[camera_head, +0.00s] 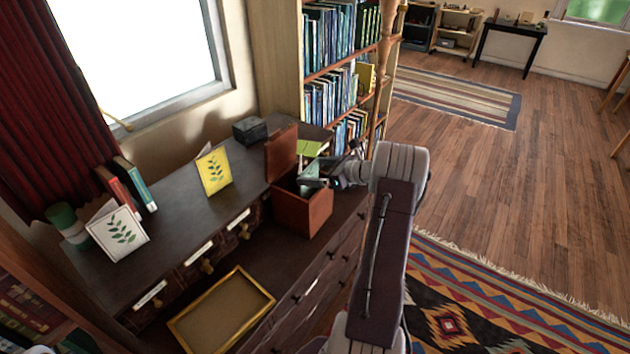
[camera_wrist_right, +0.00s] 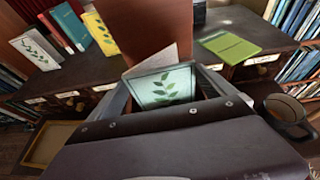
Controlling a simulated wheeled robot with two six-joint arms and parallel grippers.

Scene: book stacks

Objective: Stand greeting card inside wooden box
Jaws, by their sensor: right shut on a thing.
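The wooden box (camera_head: 303,212) is reddish brown and stands open on the lower desk surface, its lid (camera_head: 281,153) raised at the back. The lid also shows in the right wrist view (camera_wrist_right: 148,32). My right gripper (camera_head: 322,180) is over the box's opening, shut on a greeting card. The held card (camera_wrist_right: 163,86) is pale with a green leaf sprig and sits between the fingers in the right wrist view. How deep its lower edge reaches is hidden. A yellow card (camera_head: 214,171) and a white leaf card (camera_head: 118,233) stand on the desk. My left gripper is not in view.
A green book (camera_head: 312,148) lies on the desk behind the box. A dark small box (camera_head: 250,130) stands near the wall. A gold-framed tray (camera_head: 222,310) lies front left. A full bookshelf (camera_head: 340,70) rises behind. The floor at right is open.

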